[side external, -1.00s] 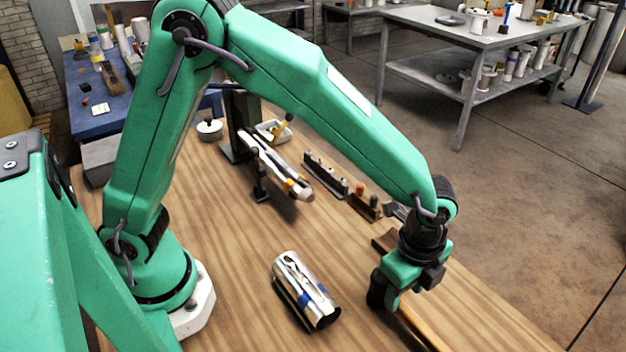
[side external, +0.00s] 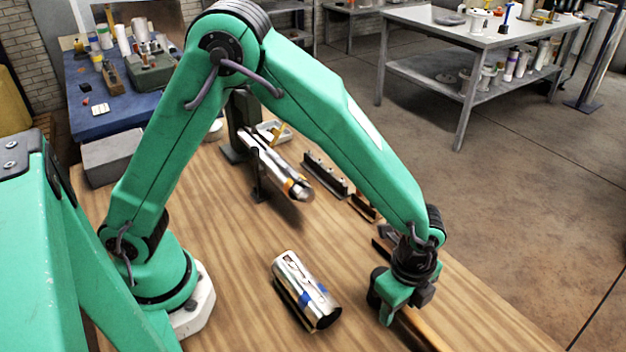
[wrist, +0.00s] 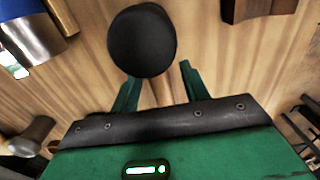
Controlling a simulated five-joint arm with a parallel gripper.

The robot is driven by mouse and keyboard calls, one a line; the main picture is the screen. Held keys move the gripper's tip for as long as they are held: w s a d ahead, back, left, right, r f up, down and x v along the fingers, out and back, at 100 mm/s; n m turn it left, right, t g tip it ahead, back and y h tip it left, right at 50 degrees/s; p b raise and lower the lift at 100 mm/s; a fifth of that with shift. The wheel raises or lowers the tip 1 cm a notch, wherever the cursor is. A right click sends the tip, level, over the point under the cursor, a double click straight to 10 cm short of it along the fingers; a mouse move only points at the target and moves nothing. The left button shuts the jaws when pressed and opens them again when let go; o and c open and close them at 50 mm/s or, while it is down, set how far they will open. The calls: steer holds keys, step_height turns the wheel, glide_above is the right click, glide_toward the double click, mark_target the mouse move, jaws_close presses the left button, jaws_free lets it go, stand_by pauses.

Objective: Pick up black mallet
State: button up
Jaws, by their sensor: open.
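The black mallet's round dark head (wrist: 142,42) is at the top middle of the wrist view, just beyond my fingers. A pale wooden strip that looks like its handle runs from it between the fingers and under my gripper (wrist: 158,80). The fingers are open, one on each side of that strip. In the side view the black head (side external: 375,292) shows at the left of my gripper (side external: 388,310), which is low over the bench. The gripper hides part of the mallet, and I cannot tell whether the fingers touch it.
A shiny metal pipe with blue bands (side external: 307,290) lies left of the mallet. Another pipe (side external: 275,165) rests on a stand farther back. A dark brown block (wrist: 258,8) is near the mallet's right. Bare wood (side external: 200,235) is free at the left.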

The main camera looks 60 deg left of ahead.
jaws_close()
steer(key=shift+r, duration=0.15)
stand_by(0.4)
steer(key=shift+r, duration=0.4)
step_height(320, 180, up, 3)
steer(key=shift+r, duration=0.1)
steer(key=s+d+r, duration=0.4)
steer(key=s+r, duration=0.2)
steer(key=s, duration=0.5)
steer(key=shift+r, duration=0.4)
steer(key=shift+d, duration=0.1)
steer(key=shift+w, duration=0.15)
